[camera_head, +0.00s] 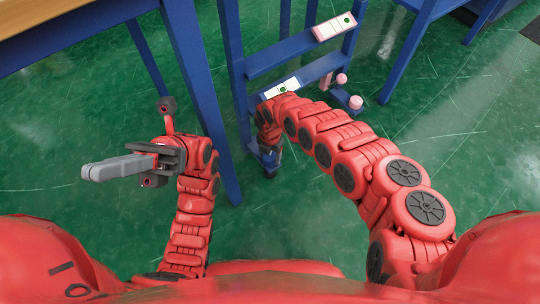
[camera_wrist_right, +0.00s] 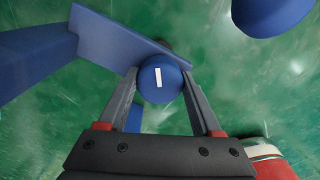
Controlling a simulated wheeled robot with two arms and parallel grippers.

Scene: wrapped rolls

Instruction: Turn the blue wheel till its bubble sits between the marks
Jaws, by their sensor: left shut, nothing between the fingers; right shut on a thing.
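The blue wheel (camera_wrist_right: 160,82), a round knob with a white stripe on its face, shows in the right wrist view. The stripe is close to upright, slightly tilted. My right gripper (camera_wrist_right: 161,76) is shut on the wheel, one finger on each side. In the head view my right gripper (camera_head: 269,160) is low beside the blue stand, and the wheel is not clearly visible there. A white level strip (camera_head: 290,83) with a green bubble lies on the lower rail, partly behind my right arm; its marks are too small to read. My left gripper (camera_head: 92,172) is shut and empty at left.
A blue stand (camera_head: 290,52) carries a second white strip (camera_head: 328,30) with a green bubble near its right end. Pink knobs (camera_head: 355,102) sit at its right. A blue-legged table (camera_head: 60,45) stands at upper left. Green floor is open at far right.

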